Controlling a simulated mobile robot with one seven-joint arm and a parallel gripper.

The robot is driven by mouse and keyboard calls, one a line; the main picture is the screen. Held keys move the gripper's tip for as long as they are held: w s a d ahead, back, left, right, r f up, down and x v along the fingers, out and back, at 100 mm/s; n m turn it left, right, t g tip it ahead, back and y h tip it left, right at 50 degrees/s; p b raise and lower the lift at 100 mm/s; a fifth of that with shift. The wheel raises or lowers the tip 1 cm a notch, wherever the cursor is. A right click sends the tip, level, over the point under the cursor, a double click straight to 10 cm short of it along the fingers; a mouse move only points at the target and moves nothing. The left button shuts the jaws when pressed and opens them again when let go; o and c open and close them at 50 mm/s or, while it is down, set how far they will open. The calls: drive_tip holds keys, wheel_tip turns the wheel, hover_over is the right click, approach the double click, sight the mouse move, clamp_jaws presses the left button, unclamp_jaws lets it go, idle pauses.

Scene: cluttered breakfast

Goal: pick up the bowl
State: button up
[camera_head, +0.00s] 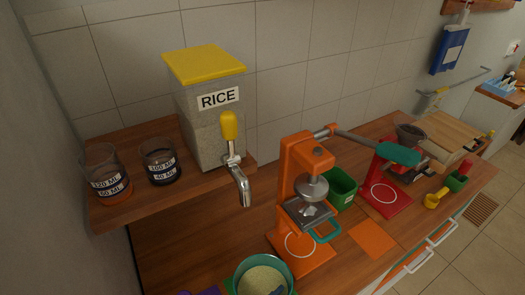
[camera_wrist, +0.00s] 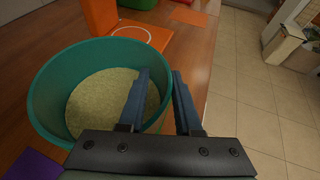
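The bowl is teal and round, with pale rice-like grains inside. It shows at the bottom edge of the head view (camera_head: 262,261), partly cut off, and fills the left of the wrist view (camera_wrist: 48,92). In the wrist view my gripper (camera_wrist: 162,78) has its two dark blue fingers apart at the bowl's right side. The left finger is over the inside of the bowl and the right finger is outside it. The rim passes between them with a visible gap. Whether a finger touches the wall is unclear.
An orange press (camera_head: 305,190) stands just behind the bowl. A rice dispenser (camera_head: 212,115) and two labelled glasses (camera_head: 105,180) stand on the raised shelf at left. A green container (camera_head: 341,190) and a red press (camera_head: 385,195) stand farther right. The counter's front edge lies near the bowl.

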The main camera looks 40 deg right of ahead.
drive_tip(key=shift+d+f, duration=0.15)
clamp_jaws()
drive_tip(key=shift+s, duration=0.1)
drive_tip(key=shift+s+f, duration=0.1)
drive_tip(key=shift+f, duration=0.05)
idle(0.7)
